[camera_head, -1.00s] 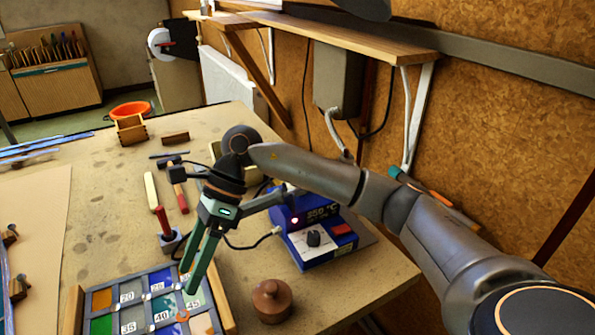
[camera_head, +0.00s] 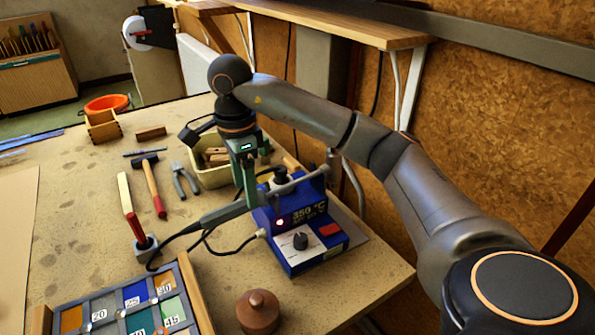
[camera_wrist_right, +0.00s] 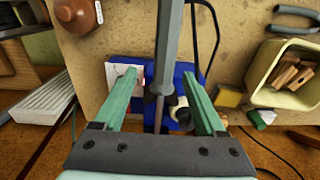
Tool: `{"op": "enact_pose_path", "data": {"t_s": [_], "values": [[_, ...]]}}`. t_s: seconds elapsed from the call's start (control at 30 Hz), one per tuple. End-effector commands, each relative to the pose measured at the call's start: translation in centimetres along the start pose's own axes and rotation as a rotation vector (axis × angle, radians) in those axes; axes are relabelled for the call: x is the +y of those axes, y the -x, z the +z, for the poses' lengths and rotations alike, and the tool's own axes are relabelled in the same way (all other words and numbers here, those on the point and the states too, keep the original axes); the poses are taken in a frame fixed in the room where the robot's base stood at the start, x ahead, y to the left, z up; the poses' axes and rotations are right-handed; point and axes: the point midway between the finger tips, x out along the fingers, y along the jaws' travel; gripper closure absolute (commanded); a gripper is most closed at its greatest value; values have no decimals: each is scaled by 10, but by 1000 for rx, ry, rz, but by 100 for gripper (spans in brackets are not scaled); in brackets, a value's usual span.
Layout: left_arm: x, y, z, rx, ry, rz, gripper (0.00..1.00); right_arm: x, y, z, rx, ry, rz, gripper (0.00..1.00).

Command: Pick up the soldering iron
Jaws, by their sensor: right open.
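The soldering iron (camera_head: 222,214) has a grey handle and lies across the blue soldering station (camera_head: 300,242), with its cable curling off to the left. In the right wrist view the iron (camera_wrist_right: 169,42) runs down between my fingers, its thin metal shaft below the handle. My right gripper (camera_head: 249,198) points down over the iron. In the wrist view its green fingers (camera_wrist_right: 160,80) are open, one on each side of the iron, with gaps on both sides. Whether the fingertips reach down to handle depth is hard to tell. My left gripper is not in view.
A cream bin (camera_head: 211,174) with wooden pieces stands behind the gripper. A brown lidded pot (camera_head: 258,312) and a sample tray (camera_head: 189,300) are in front.

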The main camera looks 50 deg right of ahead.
Motion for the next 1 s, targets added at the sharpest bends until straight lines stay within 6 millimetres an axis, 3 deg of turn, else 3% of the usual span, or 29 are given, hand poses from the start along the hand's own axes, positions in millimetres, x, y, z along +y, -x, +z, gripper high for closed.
{"op": "enact_pose_path", "data": {"t_s": [0.17, 0.43, 0.73, 1.0], "values": [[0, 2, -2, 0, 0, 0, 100, -1, -12, 0, -1, -1, 2, 27], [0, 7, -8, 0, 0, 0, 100, -6, -50, -1, 0, -1, 2, 27], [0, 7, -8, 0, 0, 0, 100, -6, -56, -1, -2, 0, -1, 27], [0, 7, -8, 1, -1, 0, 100, -6, -55, 0, -2, 0, -1, 56]]}}
